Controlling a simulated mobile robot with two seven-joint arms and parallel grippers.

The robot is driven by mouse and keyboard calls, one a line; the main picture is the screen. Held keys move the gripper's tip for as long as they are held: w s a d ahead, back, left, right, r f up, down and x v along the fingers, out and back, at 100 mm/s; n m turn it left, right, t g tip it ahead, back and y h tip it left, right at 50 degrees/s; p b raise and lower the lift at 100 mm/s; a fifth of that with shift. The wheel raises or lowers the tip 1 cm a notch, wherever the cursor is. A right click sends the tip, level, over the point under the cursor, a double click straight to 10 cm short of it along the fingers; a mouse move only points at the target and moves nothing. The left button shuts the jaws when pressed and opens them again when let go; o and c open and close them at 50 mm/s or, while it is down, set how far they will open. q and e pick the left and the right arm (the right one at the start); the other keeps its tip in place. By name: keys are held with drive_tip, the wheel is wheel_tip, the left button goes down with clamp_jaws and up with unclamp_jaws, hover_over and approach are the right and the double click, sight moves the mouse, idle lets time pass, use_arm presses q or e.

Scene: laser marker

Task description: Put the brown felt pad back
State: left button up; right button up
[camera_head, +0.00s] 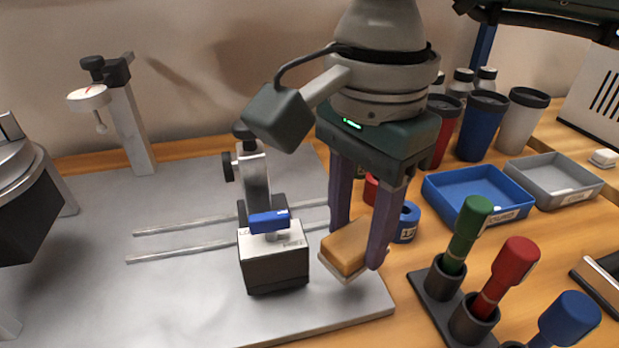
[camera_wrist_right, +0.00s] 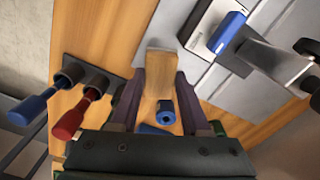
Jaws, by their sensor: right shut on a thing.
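The brown felt pad (camera_head: 346,246) is a small block with an orange-brown body and a paler layer beneath. It hangs tilted between the fingers of my right gripper (camera_head: 357,250), over the front right part of the grey metal plate (camera_head: 340,314). I cannot tell whether its lower edge touches the plate. In the right wrist view the pad (camera_wrist_right: 158,75) sits between the two purple fingers, with its far end past the fingertips. My left gripper is not in view.
A black-and-white block with a blue top (camera_head: 273,260) stands close left of the pad. A blue ring (camera_head: 407,222) is behind right. A rack with green, red and blue-handled tools (camera_head: 470,318) stands front right. Blue (camera_head: 478,195) and grey (camera_head: 555,180) trays lie farther back.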

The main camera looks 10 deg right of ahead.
sight(354, 258)
drive_tip(key=shift+f, duration=2.25)
drive_tip(key=shift+f+b, duration=0.1)
drive_tip(key=shift+b, duration=0.3)
drive_tip(key=o, duration=1.2)
wheel_tip(354, 258, up, 12)
drive_tip(key=shift+r+p, duration=0.2)
drive_tip(key=shift+p, duration=0.45)
